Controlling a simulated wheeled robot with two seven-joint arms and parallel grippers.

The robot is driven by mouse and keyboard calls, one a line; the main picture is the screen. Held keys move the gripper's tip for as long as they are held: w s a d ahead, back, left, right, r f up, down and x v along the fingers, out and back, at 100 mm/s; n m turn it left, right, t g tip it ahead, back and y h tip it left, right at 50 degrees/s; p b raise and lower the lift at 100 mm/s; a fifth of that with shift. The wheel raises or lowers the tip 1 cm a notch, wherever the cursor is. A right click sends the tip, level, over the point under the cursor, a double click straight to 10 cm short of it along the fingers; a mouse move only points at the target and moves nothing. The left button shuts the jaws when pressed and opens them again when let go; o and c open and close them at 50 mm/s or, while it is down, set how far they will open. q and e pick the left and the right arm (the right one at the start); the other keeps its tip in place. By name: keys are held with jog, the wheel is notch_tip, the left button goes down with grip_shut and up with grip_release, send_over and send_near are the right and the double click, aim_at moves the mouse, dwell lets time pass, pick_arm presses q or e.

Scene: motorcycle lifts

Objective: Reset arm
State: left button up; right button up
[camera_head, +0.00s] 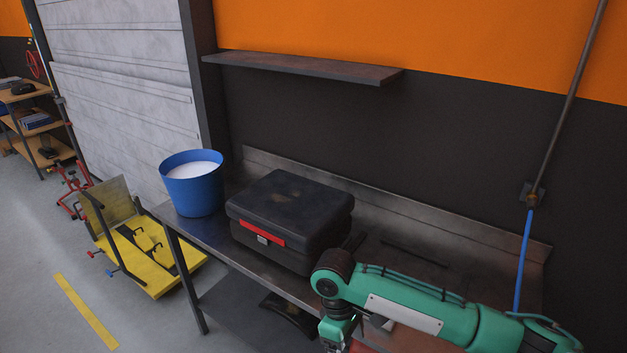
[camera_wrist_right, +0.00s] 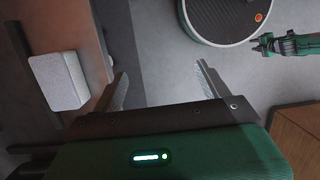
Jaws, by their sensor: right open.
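My right arm, green with black joints, reaches in from the lower right of the head view, over the front right part of the metal workbench (camera_head: 240,258). Its hand is cut off by the bottom edge there. In the right wrist view my right gripper (camera_wrist_right: 163,86) is open, its two fingers wide apart with nothing between them. My left arm is not in the head view. A green arm end, seemingly my left gripper (camera_wrist_right: 262,44), shows small at the right of the wrist view; its jaws are too small to judge.
A black case (camera_head: 285,205) with a red-handled front and a blue bucket (camera_head: 192,190) with white contents stand on the bench. A wall shelf (camera_head: 300,68) is above. A yellow lift (camera_head: 150,265) is on the floor at left. A white block (camera_wrist_right: 58,80) lies left of the right gripper.

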jog(key=s+a+f+m+t+y, duration=0.1)
jog(key=s+a+f+y, duration=0.15)
jog(key=s, duration=0.25)
jog(key=s+a+f+m+t+y, duration=0.1)
jog(key=s+a+f+y, duration=0.15)
jog(key=s+y, duration=0.2)
jog(key=s+d+f+m+t+h, duration=0.15)
jog(key=s+d+m, duration=0.35)
jog(key=d, duration=0.5)
jog(key=s+d+m+t+h, duration=0.2)
jog(key=s+d+m+h, duration=0.1)
jog(key=s+d, duration=0.65)
notch_tip(320, 180, down, 30)
jog(key=w+g, duration=0.1)
jog(key=w, duration=0.1)
jog(key=s+d+f, duration=0.2)
jog(key=s+f, duration=0.8)
jog(key=s+d+f+g, duration=0.1)
jog(key=s+d+f, duration=0.1)
jog(key=s+f, duration=0.7)
jog(key=shift+s+d+f+n, duration=0.2)
jog(key=shift+s+f+n, duration=0.15)
jog(key=shift+f, duration=0.45)
